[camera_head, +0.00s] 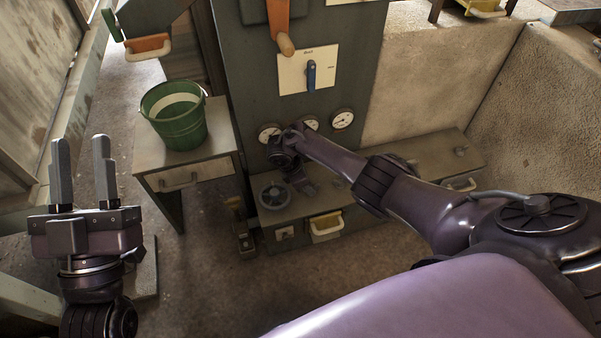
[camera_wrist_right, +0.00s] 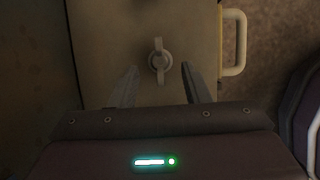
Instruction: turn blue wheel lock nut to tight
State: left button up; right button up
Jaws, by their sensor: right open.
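A pale wing-shaped nut (camera_wrist_right: 158,60) stands on a beige surface (camera_wrist_right: 100,45) in the right wrist view. I cannot tell that it is the blue wheel's lock nut, and no blue wheel shows clearly. My right gripper (camera_wrist_right: 158,76) is open, its two fingers apart on either side just below the nut in the picture, with nothing between them. In the head view my right arm reaches to the low bench below the gauges, and its fingers are hard to make out. My left gripper (camera_head: 82,165) is open and empty at the far left, fingers pointing up.
A dark panel carries a blue rotary switch (camera_head: 311,74) and several gauges (camera_head: 342,119). A grey round wheel (camera_head: 273,195) sits on the bench (camera_head: 425,160). A green bucket (camera_head: 176,118) stands on a small table (camera_head: 150,160). A pale handle (camera_wrist_right: 233,43) stands right of the nut.

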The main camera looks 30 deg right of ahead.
jog(key=p+v, duration=0.1)
jog(key=v, duration=0.1)
jog(key=shift+a+r, duration=0.1)
jog(key=shift+r, duration=0.25)
pick_arm(q)
notch_tip(320, 180, down, 21)
jog(key=d+g+y+p, duration=0.1)
jog(key=g+y, duration=0.3)
jog(key=g, duration=0.6)
jog(key=shift+d+g+p, duration=0.3)
pick_arm(e)
jog(key=shift+v, duration=1.05)
